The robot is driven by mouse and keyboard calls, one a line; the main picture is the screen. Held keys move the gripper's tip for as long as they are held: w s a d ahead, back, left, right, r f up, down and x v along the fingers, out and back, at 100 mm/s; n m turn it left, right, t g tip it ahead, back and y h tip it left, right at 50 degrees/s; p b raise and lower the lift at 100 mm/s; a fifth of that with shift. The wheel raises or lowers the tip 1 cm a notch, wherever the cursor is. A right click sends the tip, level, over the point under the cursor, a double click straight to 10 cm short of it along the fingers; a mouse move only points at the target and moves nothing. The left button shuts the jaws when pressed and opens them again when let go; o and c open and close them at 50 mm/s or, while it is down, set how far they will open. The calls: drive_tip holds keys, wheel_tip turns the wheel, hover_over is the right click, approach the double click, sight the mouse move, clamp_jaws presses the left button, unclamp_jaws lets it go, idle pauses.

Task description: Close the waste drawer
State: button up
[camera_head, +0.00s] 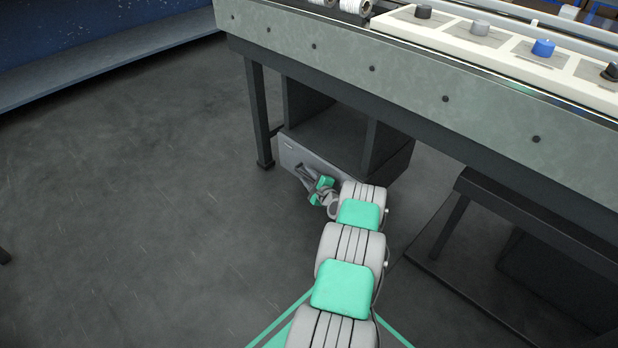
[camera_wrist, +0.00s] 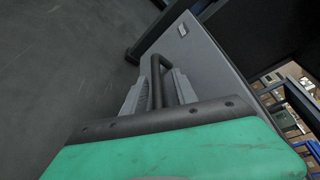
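The waste drawer (camera_head: 323,174) is the low grey box front under the machine table, below an open dark compartment. In the head view its front sits close to the cabinet; any gap behind it is hard to judge. In the wrist view its grey front (camera_wrist: 205,65) slants across the middle, with a small pale label near the top. The dark bar handle (camera_wrist: 158,85) stands out from it. My gripper (camera_head: 308,176) is at the drawer front. In the wrist view its two grey fingers (camera_wrist: 160,88) lie either side of the handle bar; whether they clamp it is unclear.
The machine table (camera_head: 400,85) overhangs the drawer, with a dark leg (camera_head: 258,115) to its left. Another low dark frame (camera_head: 540,220) stands at the right. The floor (camera_head: 130,200) to the left is clear.

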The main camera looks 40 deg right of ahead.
drive_tip(key=p+v, duration=0.3)
drive_tip(key=v, duration=0.4)
drive_tip(key=shift+s+a+r+p, duration=0.15)
drive_tip(key=shift+s+a+p, duration=0.05)
drive_tip(key=shift+s+p, duration=0.15)
